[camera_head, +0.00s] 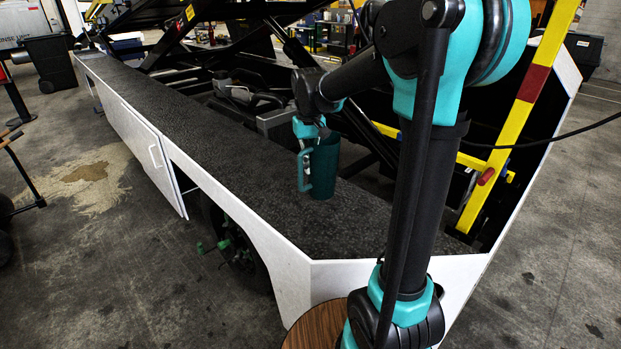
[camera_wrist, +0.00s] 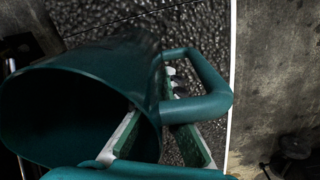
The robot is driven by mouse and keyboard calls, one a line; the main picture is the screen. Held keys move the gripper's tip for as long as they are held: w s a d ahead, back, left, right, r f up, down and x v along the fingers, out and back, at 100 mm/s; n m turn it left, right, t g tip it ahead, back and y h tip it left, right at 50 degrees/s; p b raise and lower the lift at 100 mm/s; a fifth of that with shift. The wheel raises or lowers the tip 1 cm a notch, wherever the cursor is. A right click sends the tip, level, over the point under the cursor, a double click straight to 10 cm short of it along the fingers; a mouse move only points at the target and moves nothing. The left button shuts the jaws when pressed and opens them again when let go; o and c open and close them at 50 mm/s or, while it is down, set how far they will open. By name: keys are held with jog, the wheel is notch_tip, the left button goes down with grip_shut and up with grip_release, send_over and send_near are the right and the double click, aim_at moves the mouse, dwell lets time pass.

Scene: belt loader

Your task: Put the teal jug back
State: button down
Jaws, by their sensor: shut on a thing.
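The teal jug (camera_head: 324,167) is upright at the near part of the loader's dark, rough-topped ledge (camera_head: 240,168), with its handle toward the left. I cannot tell whether its base touches the ledge or hangs just above it. My gripper (camera_head: 307,146) reaches down to the jug's handle side and is shut on it. In the wrist view the jug (camera_wrist: 85,95) fills the left, its open mouth facing the camera and its handle at the right. One finger is at the rim, the other passes by the handle's opening. The exact contact is partly hidden.
A yellow post with red bands (camera_head: 517,110) and a black cable stand to the right of the ledge. Black lift machinery (camera_head: 270,95) runs behind it. A round wooden top (camera_head: 317,327) is low in front. The ledge's far left stretch is clear.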

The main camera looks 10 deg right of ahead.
jog(key=shift+f, duration=2.3)
jog(key=c, duration=1.7)
grip_release()
notch_tip(320, 180, up, 12)
jog(key=shift+a+r, duration=0.1)
jog(key=shift+a, duration=0.05)
